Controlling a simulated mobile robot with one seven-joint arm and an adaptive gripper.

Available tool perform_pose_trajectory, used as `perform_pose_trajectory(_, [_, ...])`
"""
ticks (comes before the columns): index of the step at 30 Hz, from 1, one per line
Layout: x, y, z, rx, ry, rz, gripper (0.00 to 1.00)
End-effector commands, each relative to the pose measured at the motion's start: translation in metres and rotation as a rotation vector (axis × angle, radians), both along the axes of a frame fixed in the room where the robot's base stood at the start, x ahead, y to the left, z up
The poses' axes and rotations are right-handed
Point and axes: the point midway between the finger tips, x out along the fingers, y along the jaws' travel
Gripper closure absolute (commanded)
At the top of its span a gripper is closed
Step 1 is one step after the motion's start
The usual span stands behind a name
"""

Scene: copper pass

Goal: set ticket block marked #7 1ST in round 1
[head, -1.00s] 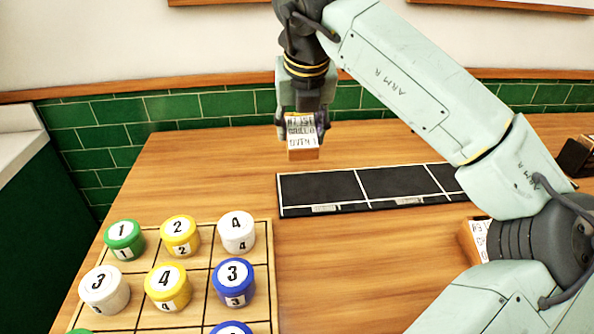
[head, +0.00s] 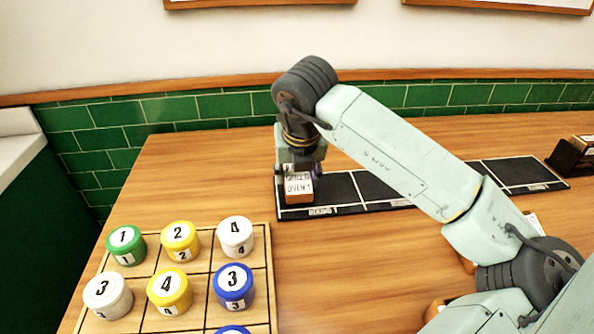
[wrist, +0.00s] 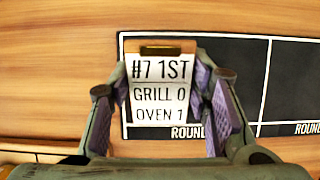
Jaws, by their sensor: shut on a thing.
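The ticket block (wrist: 160,92) reads "#7 1ST, GRILL 0, OVEN 1" in the wrist view. In the head view the block (head: 299,187) is at the left end of the black board. My gripper (head: 300,168) is shut on it from above, with a purple-padded finger on each side in the wrist view (wrist: 168,100). The block is over the leftmost section, round 1 (head: 332,190), whose label shows in front of it. I cannot tell whether its underside touches the board.
More board sections (head: 515,172) run to the right, partly behind my arm. A wooden grid tray (head: 262,262) with numbered coloured pots stands at the front left. A dark holder with a block (head: 570,157) is at the far right. Other blocks are partly hidden by my arm.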

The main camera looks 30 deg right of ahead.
Motion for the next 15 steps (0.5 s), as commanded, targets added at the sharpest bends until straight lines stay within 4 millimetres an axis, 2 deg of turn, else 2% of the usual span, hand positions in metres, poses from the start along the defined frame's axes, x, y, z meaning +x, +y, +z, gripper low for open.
perform_pose_trajectory(7, [0.0002,-0.0001,-0.0047,0.000,0.000,0.000,0.86])
perform_pose_trajectory(8, [0.0001,-0.0002,-0.0035,0.000,0.000,0.000,0.54])
perform_pose_trajectory(15, [0.0001,-0.0001,-0.0027,0.000,0.000,0.000,0.38])
